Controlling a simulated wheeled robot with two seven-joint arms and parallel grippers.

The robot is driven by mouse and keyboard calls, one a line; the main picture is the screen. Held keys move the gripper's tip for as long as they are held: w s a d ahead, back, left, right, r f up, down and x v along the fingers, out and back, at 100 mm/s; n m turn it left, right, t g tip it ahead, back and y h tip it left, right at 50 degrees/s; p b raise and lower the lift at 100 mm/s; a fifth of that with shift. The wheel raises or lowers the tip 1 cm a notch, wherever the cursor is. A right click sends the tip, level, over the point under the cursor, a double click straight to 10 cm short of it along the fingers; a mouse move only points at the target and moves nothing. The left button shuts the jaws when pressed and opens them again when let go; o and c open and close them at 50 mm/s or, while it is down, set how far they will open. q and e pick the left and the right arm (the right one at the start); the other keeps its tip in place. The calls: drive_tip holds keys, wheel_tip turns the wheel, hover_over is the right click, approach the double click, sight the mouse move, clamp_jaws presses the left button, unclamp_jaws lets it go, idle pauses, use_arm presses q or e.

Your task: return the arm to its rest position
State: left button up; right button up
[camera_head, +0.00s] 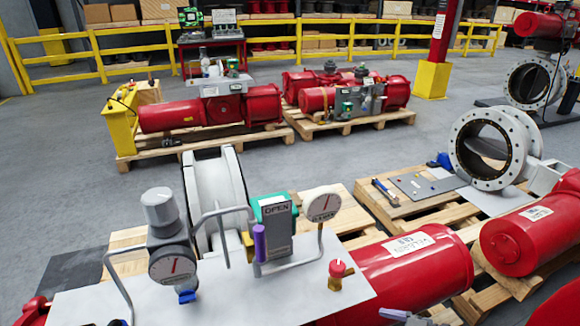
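Neither of my grippers can be made out in the head view, and no arm is clearly seen. In front of me stands a valve actuator with a white panel (215,300) and a red cylinder (412,268). On the panel are a round gauge (172,267) under a grey cap, a grey box marked OPEN (277,228), a second dial (323,205) and a red knob on brass (338,270). A pale grey-purple piece (400,315) shows at the bottom edge; I cannot tell what it is.
A pallet to the right holds a hammer (385,192), a grey mat (416,187) and a large flanged valve (485,150). Another red cylinder (530,230) is at the right. Red actuators on pallets (205,112) stand farther back, before a yellow railing (330,40). Grey floor (60,180) is clear at left.

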drive_tip(key=s+d+f+m+t+h, duration=0.1)
drive_tip(key=s+f+m+h, duration=0.35)
drive_tip(key=f, duration=0.45)
drive_tip(key=s+f+m+t+h, duration=0.1)
drive_tip(key=s+f+m+h, duration=0.2)
drive_tip(key=s+f+h, duration=0.45)
use_arm(q)
drive_tip(key=shift+s, duration=0.3)
use_arm(e)
drive_tip(key=s+f+m+g, duration=0.1)
drive_tip(key=s+f+g, duration=0.2)
drive_tip(key=s, duration=0.5)
drive_tip(key=s+f+m+g, duration=0.1)
drive_tip(key=s+f+g, duration=0.1)
drive_tip(key=s, duration=0.7)
drive_tip(key=s+a+f+m+g, duration=0.1)
drive_tip(key=s+f+g, duration=0.2)
drive_tip(key=s, duration=0.5)
drive_tip(key=shift+s+f+g, duration=0.15)
drive_tip(key=shift+f+g, duration=0.15)
drive_tip(key=shift+f, duration=0.25)
drive_tip(key=shift+a, duration=0.1)
